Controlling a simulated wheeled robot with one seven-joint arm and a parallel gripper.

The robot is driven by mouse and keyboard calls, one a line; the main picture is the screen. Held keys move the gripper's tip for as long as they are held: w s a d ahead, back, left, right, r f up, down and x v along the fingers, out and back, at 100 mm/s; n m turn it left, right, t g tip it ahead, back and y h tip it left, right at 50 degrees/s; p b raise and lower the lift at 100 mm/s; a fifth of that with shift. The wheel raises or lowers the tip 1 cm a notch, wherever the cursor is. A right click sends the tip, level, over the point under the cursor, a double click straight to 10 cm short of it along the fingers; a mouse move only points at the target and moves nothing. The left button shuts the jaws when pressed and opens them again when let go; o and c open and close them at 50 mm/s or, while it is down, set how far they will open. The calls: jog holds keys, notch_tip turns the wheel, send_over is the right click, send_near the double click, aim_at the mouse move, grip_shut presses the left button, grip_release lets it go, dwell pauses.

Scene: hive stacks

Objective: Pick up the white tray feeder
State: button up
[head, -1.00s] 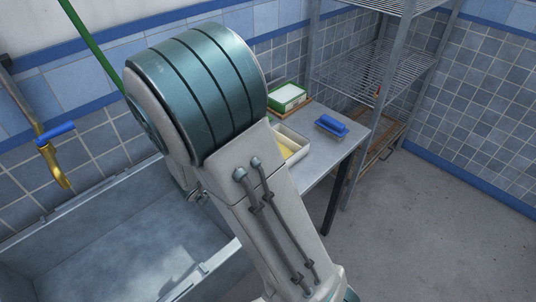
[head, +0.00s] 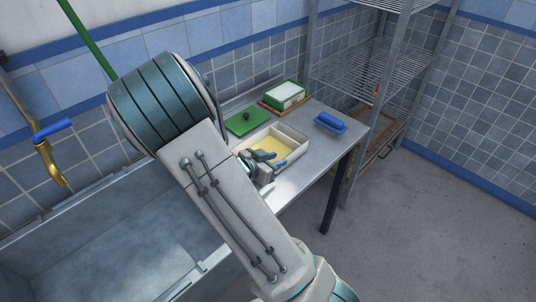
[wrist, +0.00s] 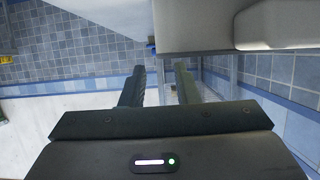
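The white tray feeder (head: 298,152) is an open, shallow white box with a yellow inside. It sits on the grey metal table, right of my arm in the head view. My gripper (head: 268,157) is at the tray's near left part in that view and overlaps its yellow inside; whether it touches the tray cannot be told. In the wrist view, my gripper (wrist: 160,88) has its two dark fingers apart with nothing between them. The tray cannot be made out for sure in the wrist view. My arm and gripper hide the tray's near left corner.
The table (head: 310,172) also holds a green lid (head: 243,124) with a dark knob, a green-and-white box (head: 286,94) on a brown board and a blue brush (head: 330,123). A wire shelf (head: 385,65) stands behind right. A grey basin (head: 110,235) is at left.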

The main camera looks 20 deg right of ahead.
jog(key=x, duration=0.4)
jog(key=shift+w+f, duration=0.1)
jog(key=shift+f, duration=0.25)
jog(key=shift+a, duration=0.1)
grip_shut()
jog(key=shift+r, duration=0.15)
jog(key=shift+r, duration=1.9)
jog(key=s+d+r, duration=0.2)
jog(key=d+r, duration=0.5)
jog(key=d, duration=0.4)
jog(key=shift+s+d, duration=0.15)
jog(key=shift+s, duration=0.2)
